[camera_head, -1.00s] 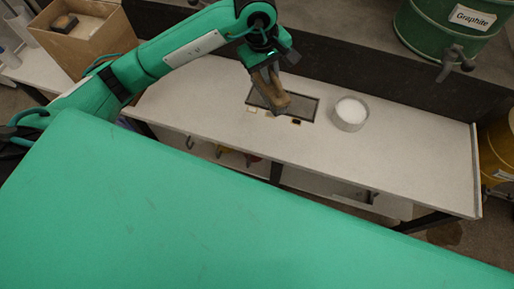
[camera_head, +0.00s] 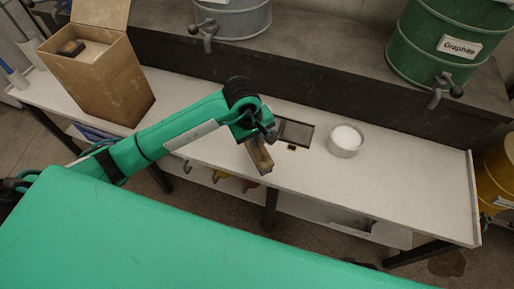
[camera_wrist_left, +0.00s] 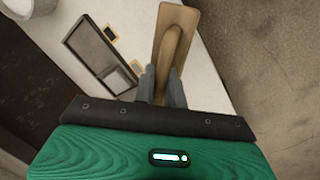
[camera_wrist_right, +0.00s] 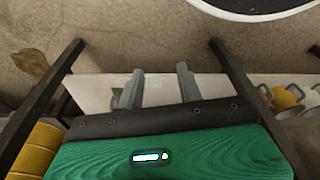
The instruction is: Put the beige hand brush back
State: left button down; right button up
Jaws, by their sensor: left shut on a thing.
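My left gripper (camera_head: 252,138) is shut on the beige hand brush (camera_head: 261,158), near the front edge of the white bench. In the left wrist view the gripper (camera_wrist_left: 162,85) has its fingers on both sides of the handle of the brush (camera_wrist_left: 163,30). The brush is left of the dark rectangular tray (camera_head: 309,136) in the head view. My right gripper (camera_wrist_right: 160,82) shows only in its own wrist view, with its fingers apart and nothing between them.
A white bowl of white powder (camera_head: 345,140) stands right of the tray. Small square pieces (camera_wrist_left: 110,34) lie beside the tray. A brown box (camera_head: 98,85) stands on the left end. A green Graphite drum (camera_head: 425,55) stands behind. The bench's right part (camera_head: 410,185) is clear.

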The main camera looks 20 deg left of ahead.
aim_at(257, 150)
pick_arm(q)
jog(key=shift+f, duration=2.55)
jog(key=shift+f, duration=0.1)
jog(key=c, duration=1.5)
grip_release()
jog(key=shift+o, duration=0.2)
pick_arm(e)
jog(key=shift+w+r, duration=0.2)
jog(key=shift+r, duration=0.2)
